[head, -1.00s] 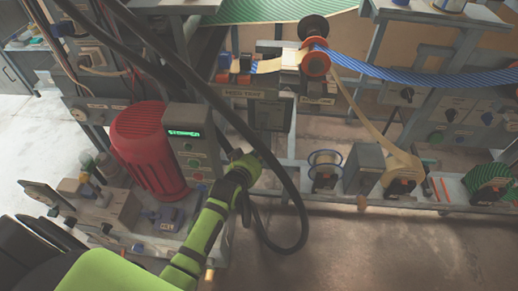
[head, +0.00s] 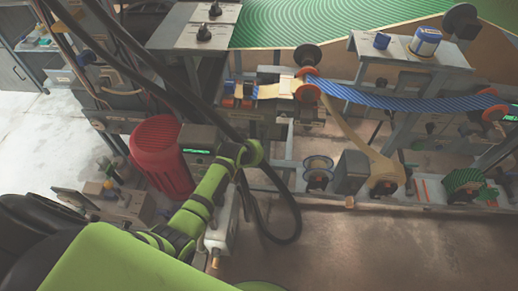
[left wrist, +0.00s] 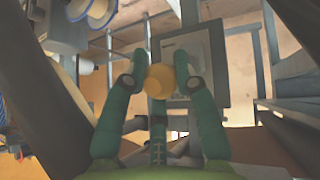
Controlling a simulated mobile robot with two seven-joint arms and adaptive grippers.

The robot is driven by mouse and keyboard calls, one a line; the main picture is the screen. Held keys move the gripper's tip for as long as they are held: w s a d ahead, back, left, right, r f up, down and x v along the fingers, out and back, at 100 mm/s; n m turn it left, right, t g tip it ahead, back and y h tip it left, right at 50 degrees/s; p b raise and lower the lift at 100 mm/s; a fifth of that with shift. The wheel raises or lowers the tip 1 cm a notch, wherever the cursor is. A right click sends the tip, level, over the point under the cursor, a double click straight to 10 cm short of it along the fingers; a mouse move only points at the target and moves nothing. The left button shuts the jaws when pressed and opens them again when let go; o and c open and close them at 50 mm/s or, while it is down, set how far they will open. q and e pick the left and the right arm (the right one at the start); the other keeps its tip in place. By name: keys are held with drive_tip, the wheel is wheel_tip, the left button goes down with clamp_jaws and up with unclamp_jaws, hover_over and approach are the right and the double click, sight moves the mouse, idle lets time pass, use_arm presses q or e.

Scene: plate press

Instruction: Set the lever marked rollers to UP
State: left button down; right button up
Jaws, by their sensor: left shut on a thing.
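In the head view my left gripper (head: 246,153) is at the right side of the grey control box with the green display (head: 197,148). In the left wrist view its dark green fingers (left wrist: 160,68) are shut around a round orange-yellow knob (left wrist: 159,82), which looks like a lever's end. A grey panel with a paler plate (left wrist: 193,65) is behind the knob. I cannot read any roller marking or UP mark, and the lever's shaft is hidden. My right gripper is not in view.
Thick black cables (head: 180,82) hang in front of the control box and loop down beside my left gripper. A red motor (head: 160,155) stands left of the box. A blue striped web (head: 400,97) runs to the right. Open floor (head: 340,245) lies in front.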

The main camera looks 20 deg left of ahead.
use_arm(q)
drive_tip(key=shift+w+r+p, duration=0.2)
drive_tip(key=shift+r+p, duration=0.3)
drive_tip(key=shift+r, duration=0.05)
drive_tip(key=shift+w+a+r+p, duration=0.15)
drive_tip(key=shift+w+r+p, duration=0.15)
drive_tip(key=shift+r+p, duration=0.15)
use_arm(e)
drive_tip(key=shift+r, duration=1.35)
use_arm(q)
drive_tip(key=shift+w+r, duration=0.1)
drive_tip(key=c, duration=1)
unclamp_jaws()
drive_tip(key=shift+o, duration=0.2)
drive_tip(key=shift+s, duration=0.2)
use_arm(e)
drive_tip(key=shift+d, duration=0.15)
use_arm(q)
drive_tip(key=v, duration=1.1)
drive_tip(key=shift+s+r, duration=0.15)
drive_tip(key=shift+r, duration=0.2)
